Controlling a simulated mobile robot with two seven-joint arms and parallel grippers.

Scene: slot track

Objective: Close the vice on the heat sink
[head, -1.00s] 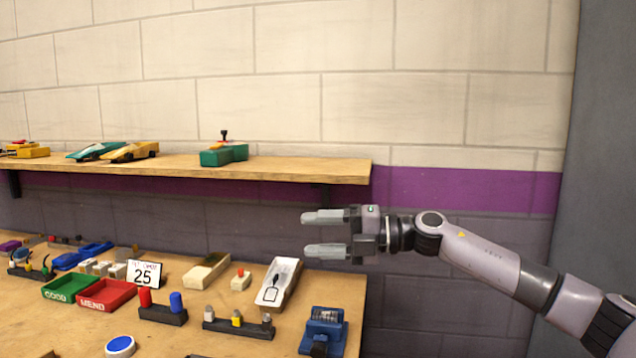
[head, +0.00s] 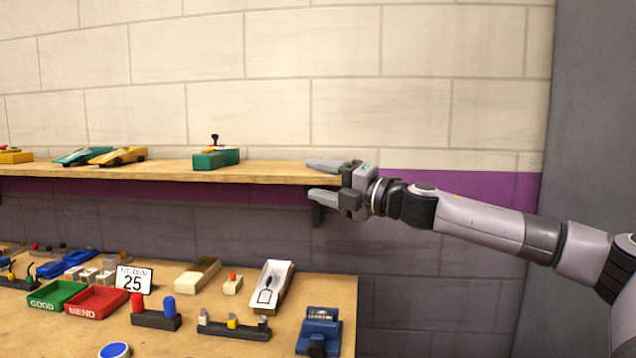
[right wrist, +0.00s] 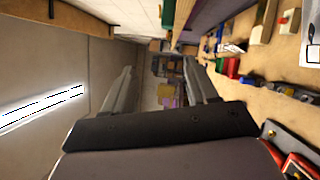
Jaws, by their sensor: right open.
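The blue vice (head: 320,338) stands at the right end of the workbench in the head view. A grey ribbed piece, seemingly the heat sink (head: 318,314), sits at its top between the jaws. I cannot tell whether the jaws touch it. My right gripper (head: 312,178) is open and empty, up at the right end of the shelf and well above the vice. Its fingers also show in the right wrist view (right wrist: 160,85), with nothing between them. My left gripper is out of view.
The wooden shelf (head: 270,173) is close to my right gripper. A green block with a black knob (head: 215,159) and toy cars stand on it. The workbench (head: 225,345) holds a green tray (head: 58,297), a red tray (head: 95,304) and a white-topped box (head: 272,287).

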